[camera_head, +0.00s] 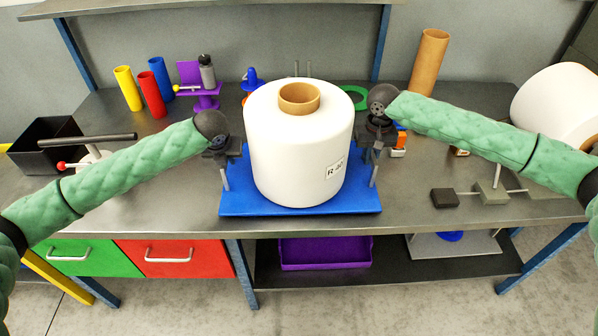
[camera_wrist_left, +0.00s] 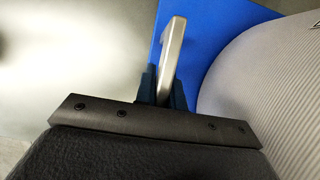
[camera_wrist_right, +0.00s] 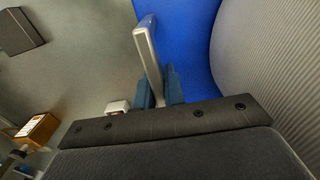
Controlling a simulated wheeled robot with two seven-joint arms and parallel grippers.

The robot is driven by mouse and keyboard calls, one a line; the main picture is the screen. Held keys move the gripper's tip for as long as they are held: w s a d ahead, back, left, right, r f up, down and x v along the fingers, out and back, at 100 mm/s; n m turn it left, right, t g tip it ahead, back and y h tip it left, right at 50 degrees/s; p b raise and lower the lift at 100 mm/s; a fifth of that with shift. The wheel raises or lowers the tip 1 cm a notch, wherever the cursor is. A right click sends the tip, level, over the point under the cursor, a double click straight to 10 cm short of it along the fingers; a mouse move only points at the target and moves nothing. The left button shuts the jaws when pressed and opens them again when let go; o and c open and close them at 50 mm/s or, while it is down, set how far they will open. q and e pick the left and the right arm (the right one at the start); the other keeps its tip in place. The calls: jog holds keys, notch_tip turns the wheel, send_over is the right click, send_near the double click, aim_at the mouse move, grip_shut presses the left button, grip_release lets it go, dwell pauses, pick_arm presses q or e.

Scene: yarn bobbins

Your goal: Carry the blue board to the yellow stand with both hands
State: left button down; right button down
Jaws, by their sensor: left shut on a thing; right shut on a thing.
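The blue board (camera_head: 300,208) is on the grey workbench, with a large white bobbin (camera_head: 290,150) standing upright on it. Whether the board touches the bench is hard to tell. My left gripper (camera_head: 220,158) is at the board's left side, shut on a metal handle (camera_wrist_left: 172,50) of the board. My right gripper (camera_head: 374,150) is at the right side, shut on the other metal handle (camera_wrist_right: 147,50). The bobbin's side shows close beside both grippers in the wrist views. I cannot make out a yellow stand; a yellow bar (camera_head: 55,277) shows at the lower left.
A black bin (camera_head: 40,135) and coloured tubes (camera_head: 152,95) stand at the left. A purple holder (camera_head: 205,98) stands behind. A cardboard tube (camera_head: 429,65), another white bobbin (camera_head: 552,105) and a grey balance-like item (camera_head: 490,190) are at the right. Drawers (camera_head: 170,268) are below.

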pick_arm(q)
jog(key=shift+w+r, duration=0.1)
jog(key=shift+r, duration=0.2)
pick_arm(e)
jog(key=shift+w+r, duration=0.1)
jog(key=shift+r, duration=0.2)
pick_arm(q)
jog(key=shift+w, duration=0.1)
pick_arm(e)
jog(key=shift+w+f, duration=0.1)
pick_arm(q)
jog(key=shift+r+p, duration=0.1)
jog(key=shift+p, duration=0.25)
